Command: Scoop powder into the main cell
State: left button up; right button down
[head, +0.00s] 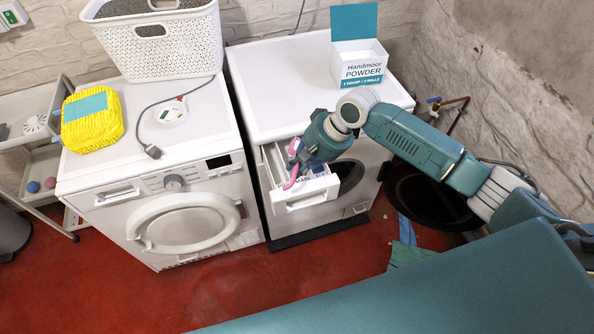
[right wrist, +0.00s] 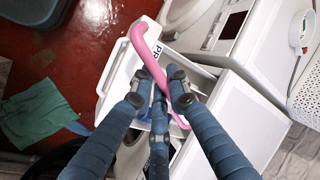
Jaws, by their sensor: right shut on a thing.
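The right washing machine has its detergent drawer (head: 306,196) pulled open at the top front. My right gripper (head: 298,160) is over the drawer, shut on a pink scoop (head: 291,182). In the right wrist view the scoop (right wrist: 149,58) runs between my fingers (right wrist: 160,95), its curved end over the drawer front (right wrist: 112,85). The drawer's cells are partly hidden by my fingers, so I cannot tell whether powder is in them. The open powder box (head: 361,66), white with a teal lid, stands on top of the right machine. My left gripper is not in view.
The left washing machine (head: 150,225) carries a white basket (head: 160,45), a yellow bag (head: 92,127) and a cable. A dark round basin (head: 430,200) and cloths (head: 407,245) lie to the right. The red floor (head: 200,290) in front is clear.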

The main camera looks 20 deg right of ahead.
jog(key=y+b, duration=0.1)
jog(key=f+t+y+b, duration=0.1)
jog(key=b, duration=0.1)
jog(key=t+y+b, duration=0.1)
jog(key=b, duration=0.1)
jog(key=shift+s+d+f, duration=0.15)
jog(key=shift+d+f, duration=0.1)
jog(key=shift+f, duration=0.1)
jog(key=y+b, duration=0.1)
jog(key=b, duration=0.2)
jog(key=t+y+b, duration=0.1)
jog(key=b, duration=0.2)
jog(key=y+b, duration=0.2)
jog(key=b, duration=0.2)
jog(key=shift+f+t, duration=0.4)
jog(key=shift+y+b, duration=0.4)
jog(key=shift+b, duration=0.5)
jog(key=shift+d+r+t, duration=0.1)
jog(key=shift+r+t, duration=0.1)
jog(key=shift+t, duration=0.1)
